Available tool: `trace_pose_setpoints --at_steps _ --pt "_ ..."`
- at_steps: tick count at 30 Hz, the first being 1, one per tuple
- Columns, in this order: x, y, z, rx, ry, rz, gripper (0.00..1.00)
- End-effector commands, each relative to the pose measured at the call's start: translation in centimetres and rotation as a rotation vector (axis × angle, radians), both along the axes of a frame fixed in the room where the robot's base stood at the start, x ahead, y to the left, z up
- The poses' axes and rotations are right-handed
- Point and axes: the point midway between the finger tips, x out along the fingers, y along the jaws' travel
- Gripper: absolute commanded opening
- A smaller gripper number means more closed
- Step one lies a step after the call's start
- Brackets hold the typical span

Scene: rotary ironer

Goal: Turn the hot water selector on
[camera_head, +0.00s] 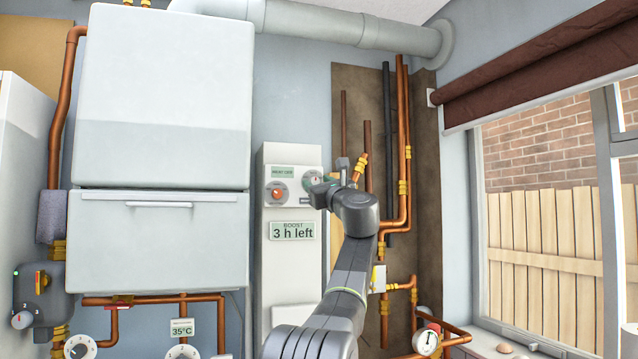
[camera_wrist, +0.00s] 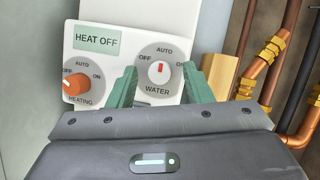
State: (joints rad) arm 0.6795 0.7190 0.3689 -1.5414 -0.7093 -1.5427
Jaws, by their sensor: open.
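The hot water selector (camera_wrist: 159,72) is a pale round knob with a red mark on a grey dial labelled WATER, in the wrist view. Its red mark points up towards AUTO; OFF is at the left, and the right side of the dial is partly hidden by a finger. My gripper (camera_wrist: 160,76) is open, its two green fingers to the left and right of the knob in the picture. I see a gap on each side; depth is hard to judge. In the head view my gripper (camera_head: 318,188) is at the control panel, partly covering the water dial (camera_head: 313,180).
The orange heating knob (camera_wrist: 75,85) is left of the water dial, under a HEAT OFF display (camera_wrist: 97,39). Copper pipes (camera_wrist: 268,72) run to the right. A large white unit (camera_head: 160,110) stands left of the panel (camera_head: 290,157). A "3 h left" display (camera_head: 292,231) is below the knobs.

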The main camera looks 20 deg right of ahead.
Motion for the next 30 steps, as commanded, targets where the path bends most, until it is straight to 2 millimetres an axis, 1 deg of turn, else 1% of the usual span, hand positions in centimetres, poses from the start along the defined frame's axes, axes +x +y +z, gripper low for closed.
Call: trace_pose_setpoints --at_steps 1,2,3,5,6,8,9,14,20,26,30 --pt "-0.02 0.00 0.00 0.000 0.000 0.000 0.46" --pt "-0.03 0.00 0.01 0.000 0.000 0.000 0.42" --pt "-0.04 0.00 0.01 0.000 0.000 0.000 0.34" --pt "-0.04 0.00 0.02 0.000 0.000 0.000 0.22" --pt "-0.04 0.00 0.02 0.000 0.000 0.000 0.14" --pt "-0.04 0.00 0.02 0.000 0.000 0.000 0.03" --pt "-0.05 0.01 0.02 0.000 0.000 0.000 0.01" --pt "-0.06 0.03 0.04 0.007 -0.001 0.001 0.01" --pt "-0.10 0.12 0.08 0.064 -0.005 0.000 0.01" --pt "-0.07 0.29 0.10 0.193 -0.011 0.001 0.01" --pt "-0.09 0.37 0.16 0.318 -0.018 0.001 0.01"
